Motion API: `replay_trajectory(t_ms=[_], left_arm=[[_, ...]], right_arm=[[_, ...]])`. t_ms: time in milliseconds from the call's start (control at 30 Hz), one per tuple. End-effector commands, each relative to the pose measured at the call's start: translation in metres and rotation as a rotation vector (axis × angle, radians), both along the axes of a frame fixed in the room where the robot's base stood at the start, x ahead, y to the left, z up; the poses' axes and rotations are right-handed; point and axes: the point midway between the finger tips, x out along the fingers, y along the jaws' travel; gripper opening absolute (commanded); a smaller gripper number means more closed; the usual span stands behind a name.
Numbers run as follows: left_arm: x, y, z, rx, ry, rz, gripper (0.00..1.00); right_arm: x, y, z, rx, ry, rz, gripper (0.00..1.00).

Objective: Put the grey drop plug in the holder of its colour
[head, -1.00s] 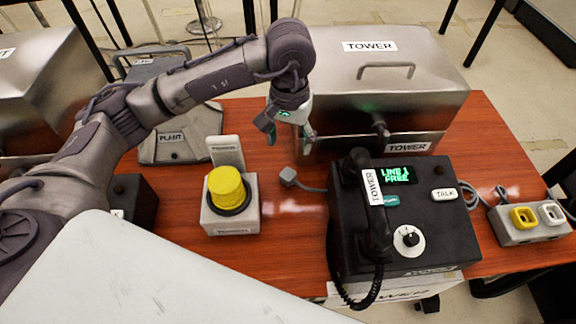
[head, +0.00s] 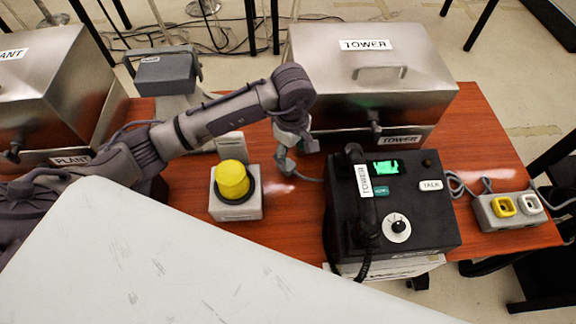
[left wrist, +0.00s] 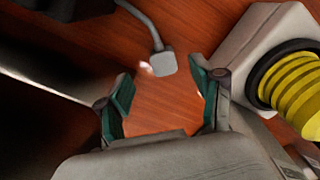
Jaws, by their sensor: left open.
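The grey drop plug (left wrist: 163,64) lies on the red-brown table on the end of a grey cord, between and just beyond my left fingertips in the left wrist view. My left gripper (left wrist: 163,86) is open and empty, its two green-padded fingers apart. In the head view my left gripper (head: 288,160) is low over the table, left of the black TOWER phone, and largely hides the plug. A holder block (head: 508,222) at the table's right has a yellow-rimmed socket (head: 503,207) and a pale grey or white one (head: 531,203). My right gripper is not in view.
The black TOWER phone (head: 425,220) stands right of the gripper. A steel TOWER box (head: 340,75) is behind it. A yellow button on a pale base (head: 237,213) stands to the left. Cords run beside the holder block.

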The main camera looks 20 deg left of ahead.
Motion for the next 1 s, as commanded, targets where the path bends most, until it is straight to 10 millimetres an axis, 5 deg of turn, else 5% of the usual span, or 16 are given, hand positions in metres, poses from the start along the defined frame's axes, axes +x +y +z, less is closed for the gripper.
replay_trajectory(t_ms=[533, 833, 1000], left_arm=[[-0.004, -0.001, -0.06, -0.001, 0.001, 0.0, 0.67], [-0.003, 0.0, -0.067, 0.0, -0.002, -0.002, 0.67], [-0.003, 0.0, -0.067, 0.001, -0.001, -0.002, 0.42]], right_arm=[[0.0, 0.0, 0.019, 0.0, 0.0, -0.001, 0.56], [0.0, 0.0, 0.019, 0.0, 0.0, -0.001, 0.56], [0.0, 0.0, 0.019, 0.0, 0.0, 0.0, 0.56]])
